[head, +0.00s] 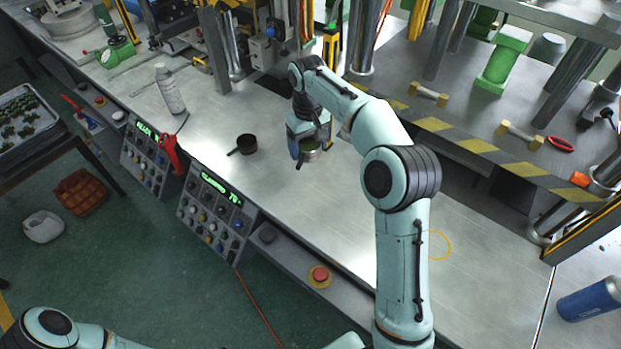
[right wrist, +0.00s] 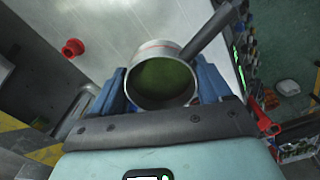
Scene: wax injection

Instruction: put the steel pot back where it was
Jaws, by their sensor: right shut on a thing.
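The steel pot (head: 311,155) is in my right gripper (head: 305,143), over the middle of the steel bench. In the right wrist view the pot (right wrist: 161,76) sits between the blue fingers (right wrist: 165,88), with green content inside and its dark handle pointing to the upper right. I cannot tell how far the pot is above the bench. A yellow ring outline (head: 439,245) is marked on the bench, right of my right arm. My left arm shows at the lower left of the head view, but its gripper is out of view.
A small dark pan (head: 246,144) stands left of the gripper. Control panels (head: 213,204) and a red button (head: 320,274) line the front edge. A striped ledge (head: 478,146) lies behind. The bench's right front is clear.

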